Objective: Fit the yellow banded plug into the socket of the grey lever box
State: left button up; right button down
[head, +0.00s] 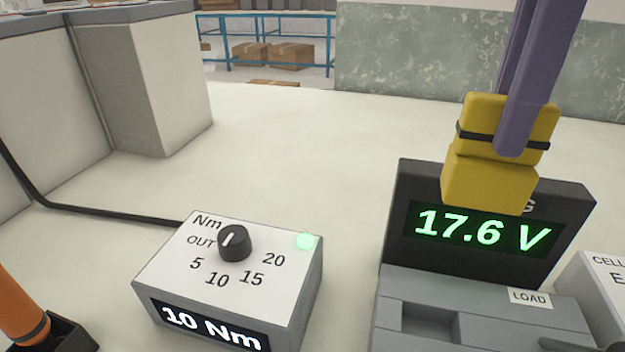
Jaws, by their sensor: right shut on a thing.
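The yellow plug (488,182) with a black band around it hangs in the air at the upper right. My right gripper (515,138), with purple fingers, is shut on it. The plug is apart from the grey lever box (400,292) below and hides part of its black display panel. The box's socket (430,320) is a rectangular recess in its top, left of the LOAD label, and looks empty. A dark lever (575,346) shows partly at the bottom edge. My left gripper is not in view.
A torque box (170,262) with a knob and a "10 Nm" display stands left of the lever box, its black cable running left. An orange handle (18,308) is at bottom left. A white box (603,280) stands close on the right. The bench behind is clear.

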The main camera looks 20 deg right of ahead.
aim_at(484, 200)
jog(key=f+b, duration=0.1)
jog(key=f, duration=0.5)
jog(key=f+b, duration=0.2)
jog(key=f, duration=0.5)
jog(key=f+b, duration=0.2)
jog(key=f, duration=0.4)
jog(key=shift+s+d+f, duration=0.1)
jog(key=shift+s+f, duration=0.15)
jog(key=shift+f, duration=0.15)
jog(key=shift+r, duration=0.1)
jog(key=c, duration=0.8)
grip_release()
jog(key=shift+o, duration=0.2)
notch_tip(484, 200, up, 12)
jog(key=p, duration=0.3)
